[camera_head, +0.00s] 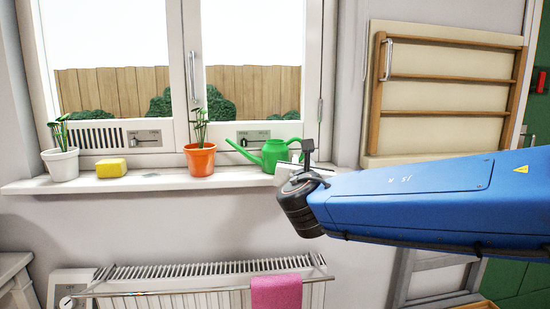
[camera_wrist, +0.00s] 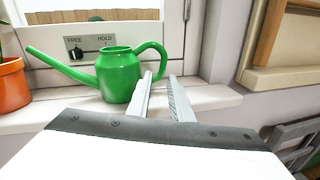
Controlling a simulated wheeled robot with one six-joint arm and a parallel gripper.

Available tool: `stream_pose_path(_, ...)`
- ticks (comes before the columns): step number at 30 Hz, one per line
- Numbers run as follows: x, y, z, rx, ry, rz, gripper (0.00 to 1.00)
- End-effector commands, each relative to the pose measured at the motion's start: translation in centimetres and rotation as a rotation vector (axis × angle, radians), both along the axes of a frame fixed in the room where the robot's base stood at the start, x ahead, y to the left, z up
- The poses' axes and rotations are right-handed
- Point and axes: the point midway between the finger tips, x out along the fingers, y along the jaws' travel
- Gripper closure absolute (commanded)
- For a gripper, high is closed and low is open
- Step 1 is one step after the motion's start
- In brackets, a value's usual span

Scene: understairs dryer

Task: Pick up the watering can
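The green watering can (camera_head: 270,153) stands upright on the white windowsill, its spout pointing left and its handle on the right. It also shows in the wrist view (camera_wrist: 119,75), with the handle curving toward the fingers. My gripper (camera_wrist: 163,90) is open, with a gap between its two fingers and nothing held. The fingers are just in front of and to the right of the can's body, near the lower end of the handle; I cannot tell whether they touch it. In the head view my gripper (camera_head: 287,172) partly hides the can's lower right side.
On the sill (camera_head: 140,182) are an orange potted plant (camera_head: 200,160), a yellow sponge (camera_head: 111,168) and a white potted plant (camera_head: 61,165). A radiator (camera_head: 200,292) with a pink cloth (camera_head: 276,292) is below. A wooden wall rack (camera_head: 445,90) is at right.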

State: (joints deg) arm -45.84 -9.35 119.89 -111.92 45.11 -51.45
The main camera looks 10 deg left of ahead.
Motion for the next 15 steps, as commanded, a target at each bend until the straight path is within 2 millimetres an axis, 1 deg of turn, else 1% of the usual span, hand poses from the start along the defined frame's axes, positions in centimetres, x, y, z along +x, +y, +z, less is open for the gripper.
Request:
stream_pose_path(1, 0.8, 0.1, -0.1, -0.001, 0.001, -0.002, 0.81)
stream_pose_path(3, 1.5, 0.1, 0.0, 0.0, 0.0, -0.002, 0.81)
stream_pose_path(11, 2.6, 0.2, 0.0, 0.0, 0.001, 0.0, 0.81)
stream_pose_path(15, 4.0, 0.0, 0.2, 0.001, 0.001, -0.003, 0.81)
